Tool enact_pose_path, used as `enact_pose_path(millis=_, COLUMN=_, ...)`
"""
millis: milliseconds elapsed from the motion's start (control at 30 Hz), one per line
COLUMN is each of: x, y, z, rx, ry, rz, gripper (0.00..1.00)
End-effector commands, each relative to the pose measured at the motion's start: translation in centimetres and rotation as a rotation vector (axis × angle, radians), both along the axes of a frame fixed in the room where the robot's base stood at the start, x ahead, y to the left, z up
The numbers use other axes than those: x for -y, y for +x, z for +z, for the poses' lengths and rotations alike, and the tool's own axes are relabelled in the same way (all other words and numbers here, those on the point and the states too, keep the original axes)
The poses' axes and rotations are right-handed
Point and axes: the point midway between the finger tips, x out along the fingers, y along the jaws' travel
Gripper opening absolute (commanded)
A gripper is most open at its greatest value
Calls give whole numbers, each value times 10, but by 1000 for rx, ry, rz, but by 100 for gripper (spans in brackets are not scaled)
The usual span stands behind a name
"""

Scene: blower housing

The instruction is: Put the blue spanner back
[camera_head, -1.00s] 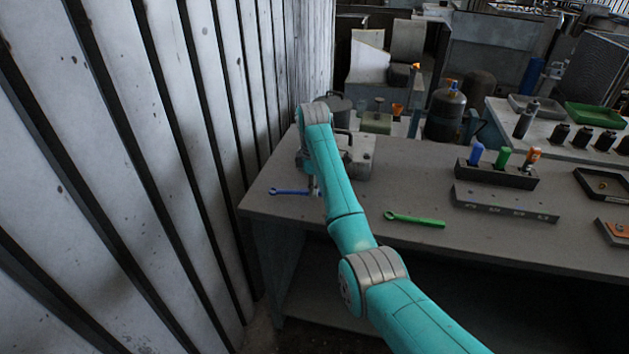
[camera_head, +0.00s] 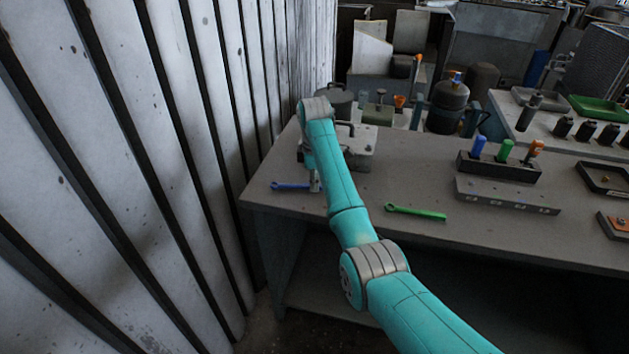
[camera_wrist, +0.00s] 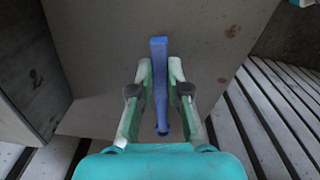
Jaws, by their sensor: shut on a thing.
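The blue spanner (camera_head: 290,185) is at the left end of the workbench, near its front edge. In the wrist view the blue spanner (camera_wrist: 159,80) runs lengthwise between the fingers of my gripper (camera_wrist: 160,88), which is shut on it. In the head view my gripper (camera_head: 315,184) is mostly hidden by my arm. I cannot tell whether the spanner still touches the bench top. A green spanner (camera_head: 415,212) lies flat on the bench, right of my arm. A dark holder block (camera_head: 500,166) with blue, green and orange handled items stands farther right.
The workbench (camera_head: 400,180) has clear room between my arm and the holder. A grey metal block (camera_head: 355,150) stands behind my wrist. A corrugated wall (camera_head: 200,150) is close on the left. A slotted grey bar (camera_head: 507,196) lies before the holder, with dark trays at right.

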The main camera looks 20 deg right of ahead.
Motion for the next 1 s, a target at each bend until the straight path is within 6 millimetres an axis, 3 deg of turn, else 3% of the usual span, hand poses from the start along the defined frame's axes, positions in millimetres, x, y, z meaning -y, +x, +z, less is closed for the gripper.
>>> enact_pose_path(millis=267, x=0, y=0, z=-5, rx=1, ry=0, rz=0, gripper=0)
enact_pose_path(millis=300, x=0, y=0, z=-5, rx=1, ry=0, rz=0, gripper=21)
enact_pose_path(millis=400, x=0, y=0, z=-5, rx=1, ry=0, rz=0, gripper=45)
enact_pose_path(millis=633, x=0, y=0, z=-5, rx=0, ry=0, rz=0, gripper=48)
enact_pose_path(millis=733, x=0, y=0, z=-5, rx=0, ry=0, rz=0, gripper=70)
enact_pose_path(millis=1000, x=0, y=0, z=-5, rx=0, ry=0, rz=0, gripper=70)
